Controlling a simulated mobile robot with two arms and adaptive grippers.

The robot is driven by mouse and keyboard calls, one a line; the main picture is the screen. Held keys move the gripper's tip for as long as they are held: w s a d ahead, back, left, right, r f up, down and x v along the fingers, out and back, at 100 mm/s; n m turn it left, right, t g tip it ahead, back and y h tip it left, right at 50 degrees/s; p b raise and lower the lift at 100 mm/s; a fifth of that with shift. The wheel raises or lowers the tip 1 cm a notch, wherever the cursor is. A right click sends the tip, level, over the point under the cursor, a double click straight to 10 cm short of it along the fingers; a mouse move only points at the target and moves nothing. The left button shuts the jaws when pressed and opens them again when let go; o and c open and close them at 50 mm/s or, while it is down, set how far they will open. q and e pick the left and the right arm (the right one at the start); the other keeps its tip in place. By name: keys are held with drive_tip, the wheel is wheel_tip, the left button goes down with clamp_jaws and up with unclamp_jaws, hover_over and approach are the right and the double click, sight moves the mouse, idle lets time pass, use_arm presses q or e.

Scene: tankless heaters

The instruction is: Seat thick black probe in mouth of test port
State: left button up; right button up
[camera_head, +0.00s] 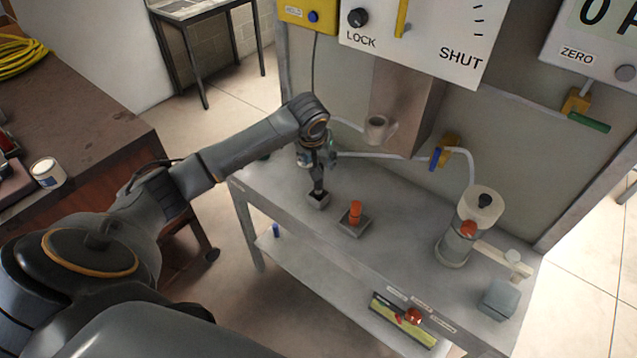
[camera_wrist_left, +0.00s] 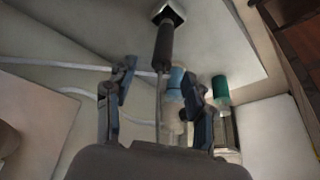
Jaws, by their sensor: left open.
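A thick black probe (camera_head: 318,186) stands upright in a small grey block (camera_head: 318,201) on the bench. In the left wrist view the probe (camera_wrist_left: 164,48) lies beyond my fingertips, its block (camera_wrist_left: 169,12) at the top and a thin cable running from it toward my gripper. My left gripper (camera_head: 319,163) is close to the probe in the head view. Its two fingers stand apart (camera_wrist_left: 163,90) in the wrist view, with no grip on the probe visible. A round, open-mouthed grey fitting (camera_head: 376,127) on the brown box looks like the test port. My right gripper is not in view.
An orange-red piece (camera_head: 355,211) stands in a second block (camera_head: 355,225) just right of the probe. A green-capped bottle (camera_wrist_left: 220,90) shows in the wrist view. Bare bench (camera_head: 395,240) lies between.

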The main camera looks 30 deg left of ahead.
sight(318, 185)
use_arm(q)
drive_tip(key=p+x, duration=0.2)
drive_tip(key=x, duration=0.6)
drive_tip(key=shift+s+a, duration=0.15)
drive_tip(key=shift+s, duration=0.05)
drive_tip(key=shift+c, duration=0.2)
clamp_jaws()
